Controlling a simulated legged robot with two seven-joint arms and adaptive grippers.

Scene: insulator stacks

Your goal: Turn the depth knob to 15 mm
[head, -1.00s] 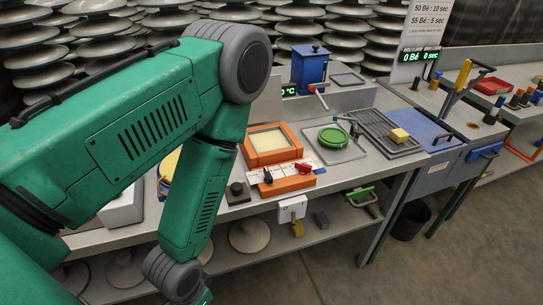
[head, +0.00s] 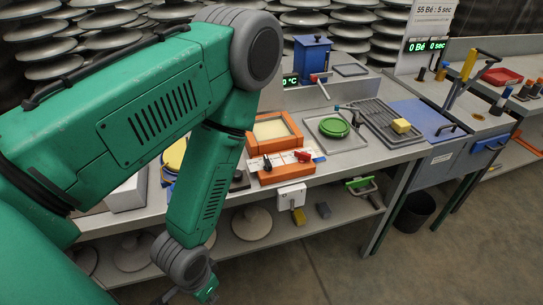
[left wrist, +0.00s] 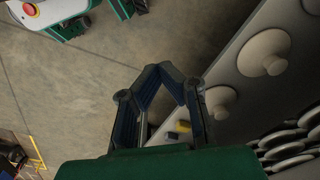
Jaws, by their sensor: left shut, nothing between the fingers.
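The depth device is an orange block (head: 287,175) with a white scale strip on the bench in the head view. A black knob (head: 267,163) is at its left and a red knob (head: 303,156) at its right; the scale is too small to read. My left arm stands left of it, with the left gripper (head: 206,290) low at the bottom edge, below bench height and away from both knobs. In the left wrist view the left gripper (left wrist: 163,70) is shut and empty, over the floor beside the lower shelf. My right gripper is out of view.
An orange tray (head: 292,140) stands behind the block, and a green disc (head: 334,127) lies to its right. A white box (head: 291,195) hangs on the bench front below. The lower shelf (head: 330,222) holds small blocks and discs. Open floor lies in front.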

